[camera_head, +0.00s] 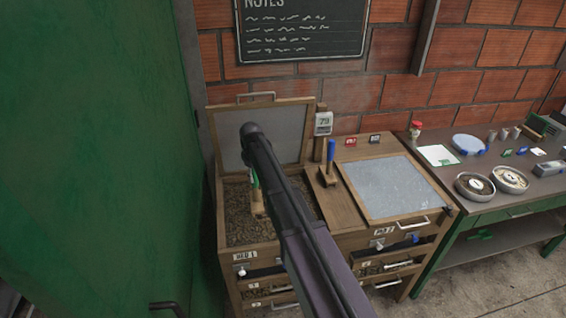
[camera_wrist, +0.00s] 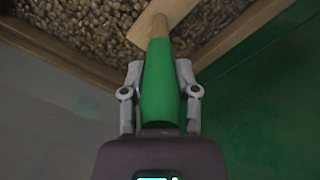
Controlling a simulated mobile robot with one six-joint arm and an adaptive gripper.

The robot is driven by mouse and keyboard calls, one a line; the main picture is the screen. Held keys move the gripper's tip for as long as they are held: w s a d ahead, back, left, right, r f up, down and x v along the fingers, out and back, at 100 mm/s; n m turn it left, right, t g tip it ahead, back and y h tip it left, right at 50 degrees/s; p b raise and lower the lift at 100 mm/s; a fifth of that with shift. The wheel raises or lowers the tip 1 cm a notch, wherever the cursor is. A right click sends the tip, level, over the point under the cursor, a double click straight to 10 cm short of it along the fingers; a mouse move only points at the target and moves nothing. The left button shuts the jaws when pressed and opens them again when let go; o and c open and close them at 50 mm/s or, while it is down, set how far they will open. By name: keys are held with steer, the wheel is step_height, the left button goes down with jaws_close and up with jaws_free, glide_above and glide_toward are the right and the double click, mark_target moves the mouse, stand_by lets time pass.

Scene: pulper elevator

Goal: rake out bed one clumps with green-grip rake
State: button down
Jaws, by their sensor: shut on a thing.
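The green-grip rake (camera_wrist: 160,85) is held in my gripper (camera_wrist: 160,95), whose fingers close on both sides of the green handle in the wrist view. Its wooden head (camera_wrist: 163,20) is over the brown granular bed, near the wooden rim; whether it touches the grains I cannot tell. In the head view, the rake (camera_head: 257,202) shows partly behind my arm. Bed one (camera_head: 247,245), labelled BED 1, is open with its mesh lid raised behind it. Brown material (camera_head: 238,215) fills it. My arm hides its middle and right; no separate clumps can be told.
A blue-handled tool (camera_head: 330,160) stands on the wooden divider by a small display reading 79. The second bed's mesh lid (camera_head: 388,187) is closed. A green panel (camera_head: 90,150) rises close on the left. A bench (camera_head: 475,200) with dishes and cups stands right.

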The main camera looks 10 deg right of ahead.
steer(key=d+r+p, duration=0.4)
steer(key=d, duration=0.6)
steer(key=shift+d+r+p, duration=0.3)
steer(key=shift+r, duration=0.1)
steer(key=shift+f, duration=0.15)
step_height(320, 180, down, 6)
steer(key=b, duration=0.6)
steer(key=shift+f+b, duration=1.1)
steer(key=shift+b, duration=0.15)
stand_by(1.0)
steer(key=shift+a, duration=0.1)
